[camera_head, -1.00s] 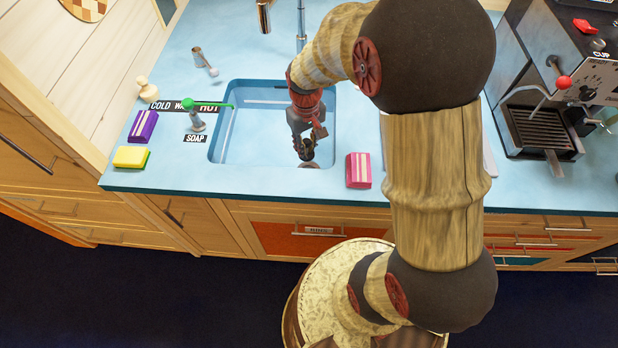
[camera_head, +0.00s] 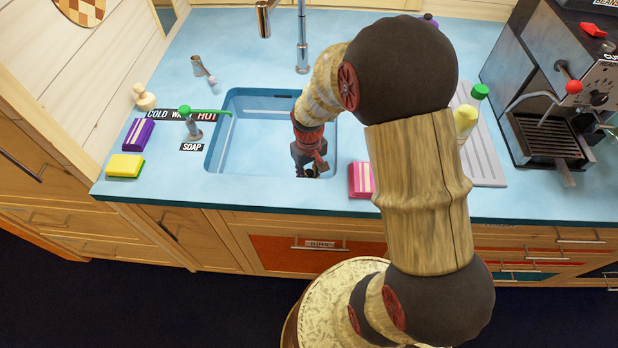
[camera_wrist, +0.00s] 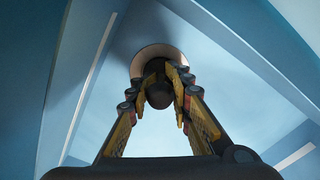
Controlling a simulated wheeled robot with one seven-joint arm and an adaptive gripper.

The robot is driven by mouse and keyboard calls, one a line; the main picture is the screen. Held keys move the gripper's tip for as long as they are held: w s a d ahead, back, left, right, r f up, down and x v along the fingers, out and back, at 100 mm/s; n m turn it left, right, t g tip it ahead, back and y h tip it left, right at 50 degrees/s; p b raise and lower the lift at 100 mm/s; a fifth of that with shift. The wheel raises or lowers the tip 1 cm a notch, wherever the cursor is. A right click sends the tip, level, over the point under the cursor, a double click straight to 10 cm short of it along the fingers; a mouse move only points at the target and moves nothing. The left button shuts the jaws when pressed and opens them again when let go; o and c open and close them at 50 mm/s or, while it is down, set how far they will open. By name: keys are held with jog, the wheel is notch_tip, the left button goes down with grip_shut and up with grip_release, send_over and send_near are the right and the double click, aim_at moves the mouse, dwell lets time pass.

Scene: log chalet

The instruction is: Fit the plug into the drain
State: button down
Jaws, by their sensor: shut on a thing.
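My gripper (camera_head: 309,168) reaches down into the blue sink (camera_head: 222,150), near the front wall of the basin. In the wrist view, its fingers (camera_wrist: 158,88) are shut on a dark, rounded knob (camera_wrist: 158,97), which I take to be the plug. A pale round rim (camera_wrist: 150,53) shows just behind the fingertips. I cannot tell whether it belongs to the plug or the drain, nor whether the plug is seated. The drain is hidden behind my gripper in the head view.
A pink striped block (camera_head: 361,180) sits right of the sink. A green-topped soap dispenser (camera_head: 193,126), purple block (camera_head: 138,135) and yellow sponge (camera_head: 125,166) stand left. The tap (camera_head: 302,45) is behind. A drainboard (camera_head: 485,160) and coffee machine (camera_head: 550,95) are on the right.

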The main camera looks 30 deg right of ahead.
aim_at(309, 170)
jog(key=shift+f, duration=0.15)
jog(key=c, duration=1.6)
grip_release()
notch_tip(309, 170, up, 13)
jog(key=p, duration=0.4)
jog(key=shift+f+p, duration=0.2)
jog(key=shift+p, duration=0.15)
jog(key=s+a+r+t, duration=0.1)
jog(key=s+a+r, duration=0.1)
jog(key=r, duration=0.4)
jog(key=s+a+r+t, duration=0.1)
jog(key=s+a+r, duration=0.1)
jog(key=r, duration=0.5)
jog(key=s+a+r+t, duration=0.1)
jog(key=s+r, duration=0.2)
jog(key=s, duration=0.1)
jog(key=s+a+r+t, duration=0.1)
jog(key=s+a+r, duration=0.1)
jog(key=s+r, duration=0.1)
jog(key=s+a+r+t, duration=0.1)
jog(key=s+a+r, duration=0.1)
jog(key=s+r, duration=0.1)
jog(key=shift+s+r+t, duration=0.2)
jog(key=shift+s+t, duration=0.1)
jog(key=shift+s, duration=0.5)
